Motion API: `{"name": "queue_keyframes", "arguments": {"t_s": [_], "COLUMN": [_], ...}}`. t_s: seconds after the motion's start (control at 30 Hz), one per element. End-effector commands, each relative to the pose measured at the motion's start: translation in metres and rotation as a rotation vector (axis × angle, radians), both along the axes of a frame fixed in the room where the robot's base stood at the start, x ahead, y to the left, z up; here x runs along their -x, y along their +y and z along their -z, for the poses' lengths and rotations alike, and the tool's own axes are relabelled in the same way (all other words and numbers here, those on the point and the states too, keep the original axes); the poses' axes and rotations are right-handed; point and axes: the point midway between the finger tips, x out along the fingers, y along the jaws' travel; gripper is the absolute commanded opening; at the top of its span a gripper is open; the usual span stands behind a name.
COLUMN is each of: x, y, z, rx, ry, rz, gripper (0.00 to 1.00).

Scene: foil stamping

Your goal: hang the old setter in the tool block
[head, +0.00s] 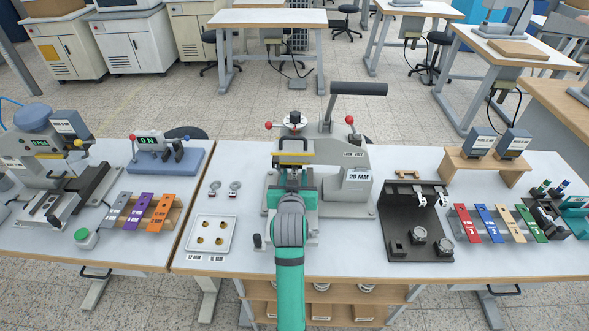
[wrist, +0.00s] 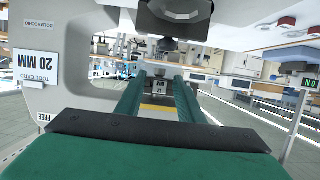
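The grey press marked 20 MM (head: 330,150) stands mid-bench, and my gripper (head: 291,172) is at its front, largely hidden by my green arm. In the wrist view my gripper's two green fingers (wrist: 158,88) are apart with a gap between them, below the press's dark ram (wrist: 175,12). A small dark cylinder (wrist: 166,45) shows under the ram; I cannot tell whether it is the old setter. A black stand (head: 405,245) right of the press carries metal cylindrical pieces. A dark block (head: 546,218) at far right holds upright tools. I cannot tell which is the tool block.
A white tray (head: 194,240) with brass pieces lies left of the press. Coloured tag racks stand left (head: 150,212) and right (head: 495,224). A wooden riser (head: 486,167) carries two small boxes. Bare bench lies between the press and black stand.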

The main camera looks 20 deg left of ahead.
Motion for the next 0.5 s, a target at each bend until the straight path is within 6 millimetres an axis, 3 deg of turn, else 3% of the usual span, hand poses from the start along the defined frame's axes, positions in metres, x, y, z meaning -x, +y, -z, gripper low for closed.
{"name": "queue_keyframes", "arguments": {"t_s": [0.1,0.23,0.27,0.5], "x": [0.0002,0.0002,0.0003,0.0025], "y": [0.0,0.0,-0.0001,-0.0008], "z": [-0.0002,-0.0002,-0.0001,-0.0006], "rx": [0.0,0.0,0.0,0.0], "ry": [0.0,0.0,0.0,-0.001], "rz": [0.0,0.0,0.0,0.0], "gripper": [0.34,0.03,0.0,0.0]}}
